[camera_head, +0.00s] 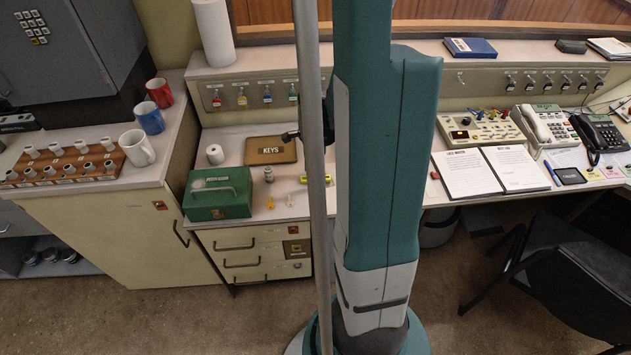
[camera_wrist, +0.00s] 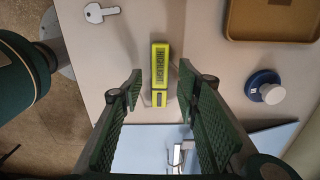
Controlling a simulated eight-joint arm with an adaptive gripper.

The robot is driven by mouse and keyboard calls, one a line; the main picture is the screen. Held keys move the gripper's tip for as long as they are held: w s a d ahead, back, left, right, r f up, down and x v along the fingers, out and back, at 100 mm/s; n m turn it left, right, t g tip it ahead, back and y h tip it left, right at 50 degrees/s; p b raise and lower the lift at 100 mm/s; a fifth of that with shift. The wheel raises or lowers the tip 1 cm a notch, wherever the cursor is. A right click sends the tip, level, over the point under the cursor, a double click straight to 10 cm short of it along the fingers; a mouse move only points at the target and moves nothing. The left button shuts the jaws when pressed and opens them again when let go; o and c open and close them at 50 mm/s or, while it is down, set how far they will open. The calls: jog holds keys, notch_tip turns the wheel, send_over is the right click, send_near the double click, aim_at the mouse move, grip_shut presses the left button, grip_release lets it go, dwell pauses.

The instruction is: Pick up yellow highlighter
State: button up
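The yellow highlighter (camera_wrist: 160,66) lies on a pale surface in the wrist view, with dark lettering along its body. Its long side runs nearly up and down the picture. My gripper (camera_wrist: 160,78) is open, with one dark green ribbed finger on each side of the highlighter and visible gaps between. Neither finger visibly touches it; the height of the fingertips above the surface is hard to tell. In the head view a small yellow-green piece of the highlighter (camera_head: 304,180) shows on the desk beside the grey pole, which hides part of it. My gripper is not clearly visible there.
In the wrist view, a white key (camera_wrist: 101,13) lies upper left, a brown tray (camera_wrist: 236,22) upper right and a blue round object with a white top (camera_wrist: 265,87) to the right. A green box (camera_head: 218,194) stands on the desk left of the highlighter in the head view.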

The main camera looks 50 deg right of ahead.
jog(key=shift+f, duration=0.8)
jog(key=shift+c, duration=0.3)
jog(key=c, duration=0.7)
